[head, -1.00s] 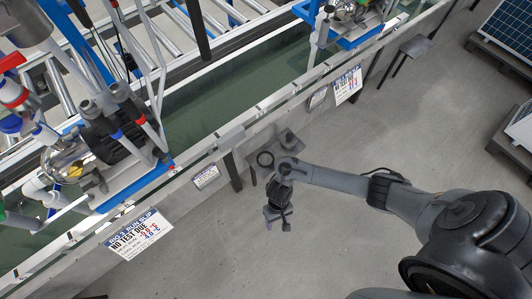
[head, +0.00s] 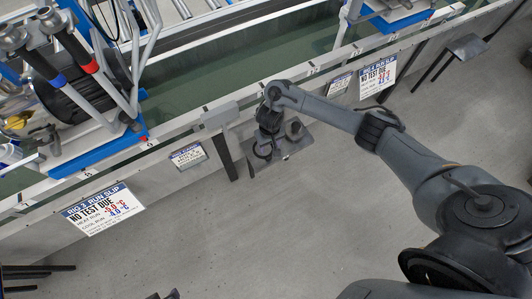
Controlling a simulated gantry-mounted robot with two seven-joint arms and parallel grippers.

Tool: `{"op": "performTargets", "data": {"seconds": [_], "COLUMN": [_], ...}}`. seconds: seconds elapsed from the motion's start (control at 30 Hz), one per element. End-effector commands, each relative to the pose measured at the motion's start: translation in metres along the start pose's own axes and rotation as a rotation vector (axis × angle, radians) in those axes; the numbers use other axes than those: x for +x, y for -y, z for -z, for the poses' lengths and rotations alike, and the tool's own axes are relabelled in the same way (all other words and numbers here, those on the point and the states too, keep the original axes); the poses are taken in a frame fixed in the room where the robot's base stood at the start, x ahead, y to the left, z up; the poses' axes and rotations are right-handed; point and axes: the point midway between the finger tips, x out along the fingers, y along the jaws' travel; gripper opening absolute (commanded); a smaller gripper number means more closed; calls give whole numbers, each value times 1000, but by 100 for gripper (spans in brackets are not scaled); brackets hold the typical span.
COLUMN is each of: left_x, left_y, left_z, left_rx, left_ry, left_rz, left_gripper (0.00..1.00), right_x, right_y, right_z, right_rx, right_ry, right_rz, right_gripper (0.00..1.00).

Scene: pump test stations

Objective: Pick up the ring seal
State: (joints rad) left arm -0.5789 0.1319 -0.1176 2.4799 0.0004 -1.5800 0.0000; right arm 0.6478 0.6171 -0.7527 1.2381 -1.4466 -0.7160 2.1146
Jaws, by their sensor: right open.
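The ring seal (head: 263,151) is a dark ring on a small grey shelf plate (head: 300,148) beside the conveyor frame. My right gripper (head: 264,138) is directly over the ring seal in the head view and partly covers it. It is open; I cannot tell whether its fingers touch the ring or hang above it. What seems to be the tip of my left gripper (head: 163,295) just shows at the bottom edge, too little to judge its jaws.
A small grey round part (head: 295,129) stands on the plate, right of my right gripper. The conveyor rail with a grey box (head: 219,115) and run slip signs (head: 104,210) borders the plate. A pump rig (head: 75,90) stands at upper left. The floor (head: 300,225) is clear.

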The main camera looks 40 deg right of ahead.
Motion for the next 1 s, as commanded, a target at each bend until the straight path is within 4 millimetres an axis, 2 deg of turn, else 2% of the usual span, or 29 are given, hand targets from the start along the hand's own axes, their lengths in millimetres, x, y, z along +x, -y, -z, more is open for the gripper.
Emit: {"op": "performTargets", "data": {"seconds": [0.3, 0.4, 0.67, 1.0], "left_x": [35, 42, 48, 83], "left_y": [-6, -6, -7, -7], "left_z": [-10, -12, -14, -26], "left_rx": [-10, -12, -13, -6], "left_ry": [-3, -3, -2, -1], "left_rz": [-11, -13, -14, -8], "left_gripper": [37, 37, 37, 37], "right_x": [41, 49, 56, 92], "right_y": [1, 1, 1, 0], "right_z": [0, 0, 1, 4], "right_rx": [0, 0, 0, -1], "right_ry": [0, 0, 0, 0], "right_rz": [2, 1, 1, 2], "right_gripper": [57, 57, 57, 57]}}
